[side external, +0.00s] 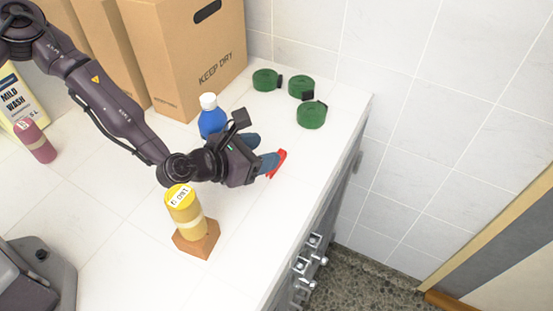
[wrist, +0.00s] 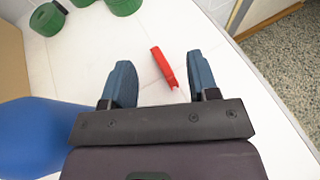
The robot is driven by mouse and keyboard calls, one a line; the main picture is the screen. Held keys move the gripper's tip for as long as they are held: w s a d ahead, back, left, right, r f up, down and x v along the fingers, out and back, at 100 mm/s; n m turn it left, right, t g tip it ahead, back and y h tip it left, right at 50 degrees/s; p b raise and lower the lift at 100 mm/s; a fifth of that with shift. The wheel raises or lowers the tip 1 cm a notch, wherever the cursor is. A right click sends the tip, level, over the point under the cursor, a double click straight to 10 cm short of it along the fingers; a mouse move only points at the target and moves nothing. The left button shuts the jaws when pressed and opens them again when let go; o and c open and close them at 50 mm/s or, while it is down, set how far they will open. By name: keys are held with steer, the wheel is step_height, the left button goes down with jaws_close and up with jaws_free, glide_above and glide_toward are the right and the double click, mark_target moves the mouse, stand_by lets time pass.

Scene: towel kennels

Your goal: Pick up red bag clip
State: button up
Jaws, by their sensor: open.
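The red bag clip (wrist: 164,67) lies on the white counter in the wrist view, ahead of my fingers and between their lines, nearer the right finger. It is a slim red bar lying at a slant. In the side view the red clip (side external: 277,163) shows just past the fingertip, partly hidden by it. My gripper (wrist: 161,82) is open, with two blue fingers apart and nothing between them that I can see held. In the side view my gripper (side external: 265,150) is low over the counter beside the clip.
A blue bottle (side external: 211,120) stands close to my gripper, and fills the left of the wrist view (wrist: 40,135). Green rolled straps (side external: 311,115) lie at the back. A yellow roll (side external: 184,210) stands on a wooden block (side external: 197,240). Cardboard boxes (side external: 185,60) stand behind. The counter edge is right of the clip.

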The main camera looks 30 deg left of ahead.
mark_target(283, 153)
step_height(283, 153, down, 3)
steer(key=shift+r, duration=0.1)
steer(key=shift+f+x, duration=0.25)
steer(key=shift+x, duration=0.85)
steer(key=shift+w+d+f, duration=0.15)
steer(key=shift+w+d, duration=0.05)
steer(key=shift+w, duration=0.15)
jaws_close()
